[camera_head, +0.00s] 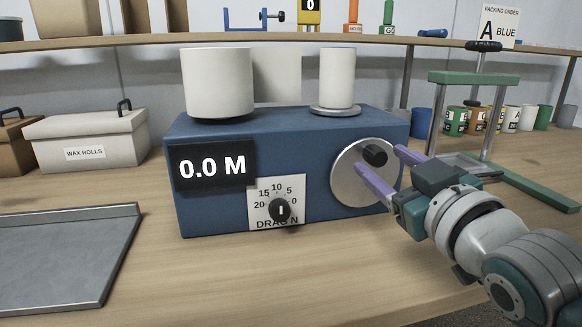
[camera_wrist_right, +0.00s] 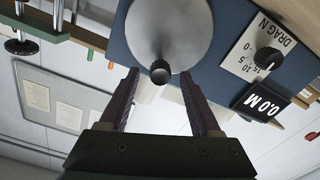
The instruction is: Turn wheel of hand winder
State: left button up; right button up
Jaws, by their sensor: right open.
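The hand winder (camera_head: 290,130) is a blue box on the table with white rolls on top. Its wheel (camera_head: 350,180) is a round grey disc on the front right, with a black knob (camera_head: 375,155) near the upper right of the disc. My right gripper (camera_head: 380,167) is open in front of the wheel, its purple fingers pointing at the disc. In the right wrist view the knob (camera_wrist_right: 160,71) sits between the open fingertips (camera_wrist_right: 160,80), with a gap on each side. The display reads 0.0 M. My left gripper is not in view.
A grey metal tray (camera_head: 60,260) lies at the left, with a white wax rolls box (camera_head: 88,138) behind it. A green press frame (camera_head: 475,80) and several labelled cups (camera_head: 480,120) stand at the right. A shelf (camera_head: 300,38) runs along the back.

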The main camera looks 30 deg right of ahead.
jog(key=v, duration=0.7)
dwell(0.7)
